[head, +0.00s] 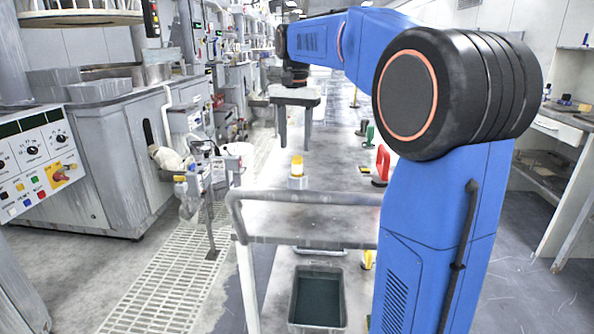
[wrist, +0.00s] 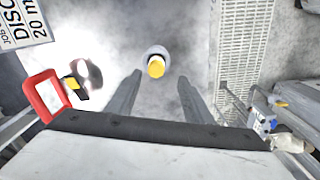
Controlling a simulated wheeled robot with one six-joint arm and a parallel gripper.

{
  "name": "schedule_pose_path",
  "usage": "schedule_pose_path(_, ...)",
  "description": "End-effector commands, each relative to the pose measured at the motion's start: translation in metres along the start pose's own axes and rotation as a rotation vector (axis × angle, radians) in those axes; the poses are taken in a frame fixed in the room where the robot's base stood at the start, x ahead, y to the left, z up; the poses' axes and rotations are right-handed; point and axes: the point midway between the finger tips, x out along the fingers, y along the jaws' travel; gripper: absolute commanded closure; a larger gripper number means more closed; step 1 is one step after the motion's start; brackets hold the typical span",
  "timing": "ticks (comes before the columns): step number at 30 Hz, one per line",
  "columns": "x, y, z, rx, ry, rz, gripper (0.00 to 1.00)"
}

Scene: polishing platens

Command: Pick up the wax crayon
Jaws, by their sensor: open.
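A short yellow cylinder, which I take to be the wax crayon (head: 297,160), stands upright in a pale round base (head: 297,182) on the trolley top (head: 330,225). In the wrist view the yellow crayon (wrist: 156,67) shows from above, with the grey-white base around it. My gripper (head: 295,145) hangs above the trolley, fingers down, open and empty. In the wrist view my gripper (wrist: 161,80) has its two fingers spread to the left and right, with the crayon appearing between and slightly beyond the tips. I see no contact.
A red handled object (head: 382,162) and a green object (head: 370,134) stand right of the crayon. A yellow-and-black item (wrist: 76,86) lies left in the wrist view. The trolley rail (head: 300,198) runs along the near edge. A grey tub (head: 318,298) sits below. Machines line the left.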

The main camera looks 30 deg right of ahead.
Motion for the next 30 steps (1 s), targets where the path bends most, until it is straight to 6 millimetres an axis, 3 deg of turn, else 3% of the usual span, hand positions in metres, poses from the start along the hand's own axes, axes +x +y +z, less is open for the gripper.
schedule_pose_path(8, 0.019, 0.001, 0.001, 0.0, 0.0, 0.0, 0.53)
schedule_pose_path(18, 0.06, 0.008, 0.004, 0.0, -0.002, 0.001, 0.53)
schedule_pose_path(28, 0.067, 0.007, 0.004, 0.0, 0.0, 0.0, 0.53)
schedule_pose_path(29, 0.067, 0.007, 0.004, 0.0, 0.0, 0.0, 0.56)
schedule_pose_path(30, 0.067, 0.007, 0.004, 0.0, 0.0, 0.0, 0.65)
